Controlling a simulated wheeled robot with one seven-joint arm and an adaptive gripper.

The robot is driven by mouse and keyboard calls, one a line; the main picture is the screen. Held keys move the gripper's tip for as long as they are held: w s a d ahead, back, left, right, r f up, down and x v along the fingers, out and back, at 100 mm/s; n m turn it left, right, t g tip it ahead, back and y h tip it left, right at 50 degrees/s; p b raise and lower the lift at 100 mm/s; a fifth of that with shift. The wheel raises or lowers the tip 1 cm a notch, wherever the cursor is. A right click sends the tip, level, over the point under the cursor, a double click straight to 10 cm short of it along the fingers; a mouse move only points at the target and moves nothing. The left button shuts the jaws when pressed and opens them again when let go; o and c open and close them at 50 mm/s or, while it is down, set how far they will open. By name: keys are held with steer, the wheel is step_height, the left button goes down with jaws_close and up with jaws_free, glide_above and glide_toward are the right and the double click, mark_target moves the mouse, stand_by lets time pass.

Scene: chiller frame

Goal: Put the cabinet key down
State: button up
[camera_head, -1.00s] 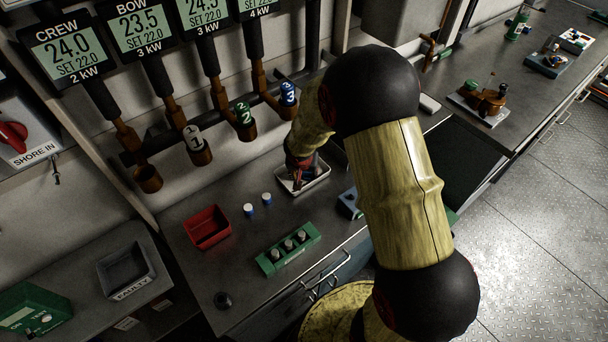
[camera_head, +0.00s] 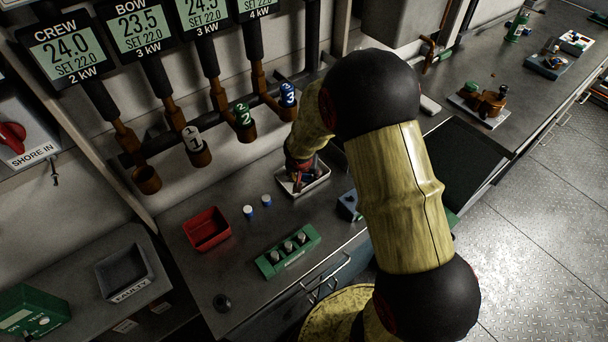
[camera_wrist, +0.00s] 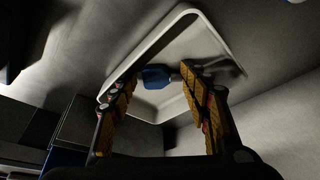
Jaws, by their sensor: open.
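A white-rimmed tray (camera_head: 318,186) stands on the bench near the back wall. It fills the upper middle of the wrist view (camera_wrist: 150,40). The cabinet key, with a blue head (camera_wrist: 155,80) and a short grey part, shows between my fingers against the tray floor. My gripper (camera_wrist: 159,72) is open, one finger on each side of the key; I cannot tell whether either touches it. In the head view my gripper (camera_head: 298,178) is low over the tray, and the arm hides part of it. The key cannot be made out there.
Left of the tray are two small white-and-blue caps (camera_head: 266,200), a red bin (camera_head: 207,229) and a green block with several pegs (camera_head: 288,250). A blue item (camera_head: 348,205) is close on the right. Pipes with numbered valves (camera_head: 243,120) hang above.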

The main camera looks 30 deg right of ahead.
steer(key=shift+r+p, duration=0.25)
steer(key=shift+p, duration=0.05)
steer(key=s+a+r+n+p, duration=0.1)
steer(key=s+a+r+p, duration=0.15)
steer(key=r, duration=0.75)
steer(key=s+a+r+p, duration=0.1)
steer(key=s+r, duration=0.3)
steer(key=r, duration=0.5)
steer(key=s+a+r+n+t+y, duration=0.1)
steer(key=s+a+r+n, duration=0.1)
steer(key=s+r, duration=0.6)
steer(key=s+a+r+n+t+y, duration=0.1)
steer(key=s+a+r+n, duration=0.2)
steer(key=s, duration=1)
step_height(320, 180, up, 5)
steer(key=shift+a+r+n, duration=0.1)
steer(key=shift+a+n, duration=0.2)
steer(key=shift+a, duration=0.75)
